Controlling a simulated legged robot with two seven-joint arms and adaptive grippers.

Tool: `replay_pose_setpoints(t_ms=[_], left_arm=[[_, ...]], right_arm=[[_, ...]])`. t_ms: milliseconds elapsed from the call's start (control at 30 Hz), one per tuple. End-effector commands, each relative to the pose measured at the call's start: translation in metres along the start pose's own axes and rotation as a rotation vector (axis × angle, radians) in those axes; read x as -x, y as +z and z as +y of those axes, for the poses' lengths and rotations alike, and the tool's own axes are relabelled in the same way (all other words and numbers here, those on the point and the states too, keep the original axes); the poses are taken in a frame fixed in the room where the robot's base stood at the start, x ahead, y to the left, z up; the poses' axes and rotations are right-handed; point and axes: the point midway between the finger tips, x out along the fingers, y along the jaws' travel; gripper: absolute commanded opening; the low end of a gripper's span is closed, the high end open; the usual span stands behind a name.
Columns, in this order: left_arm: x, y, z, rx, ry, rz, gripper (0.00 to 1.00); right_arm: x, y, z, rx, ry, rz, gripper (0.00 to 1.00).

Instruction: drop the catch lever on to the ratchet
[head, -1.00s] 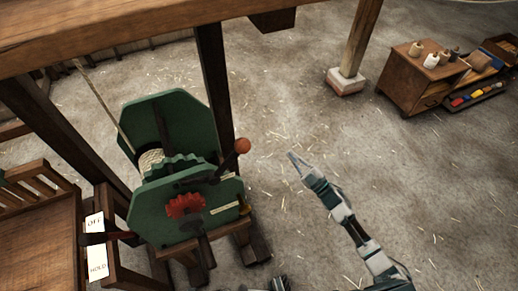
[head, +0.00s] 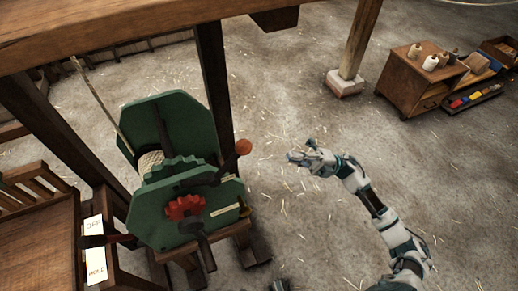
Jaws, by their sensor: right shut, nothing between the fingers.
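The catch lever, a dark bar with an orange ball knob (head: 243,147), slants up to the right across the front of the green winch (head: 150,217). The red toothed ratchet (head: 185,207) is on the winch's front plate, below the bar. I cannot tell whether the lever touches its teeth. My right gripper (head: 292,157) is shut and empty, to the right of the ball knob and apart from it in the picture.
A rope rises from the winch drum (head: 150,160). A dark lever with a red grip (head: 120,238) lies by the OFF/HOLD plate (head: 95,250). Timber posts and a beam (head: 130,38) frame the winch. A cabinet with spools (head: 405,85) stands at the back right. The floor between is clear.

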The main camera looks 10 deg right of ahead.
Motion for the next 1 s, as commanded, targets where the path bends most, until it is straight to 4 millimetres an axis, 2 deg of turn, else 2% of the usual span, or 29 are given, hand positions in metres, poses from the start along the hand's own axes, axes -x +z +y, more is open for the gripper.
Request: replay_pose_setpoints(t_ms=[300, 500, 700, 1000], left_arm=[[-0.028, 0.019, 0.002, -0.004, 0.002, -0.015, 0.42], [-0.042, 0.031, 0.002, -0.006, 0.003, -0.021, 0.42], [-0.049, 0.036, 0.002, -0.007, 0.004, -0.023, 0.42], [-0.050, 0.037, 0.003, -0.008, 0.003, -0.024, 0.42]], right_arm=[[-0.069, 0.000, 0.003, 0.003, 0.002, 0.003, 0.00], [-0.102, 0.000, 0.002, 0.000, 0.002, 0.000, 0.00], [-0.116, 0.000, 0.000, 0.001, 0.000, -0.001, 0.00], [-0.116, 0.001, 0.000, 0.000, 0.001, -0.002, 0.00]])
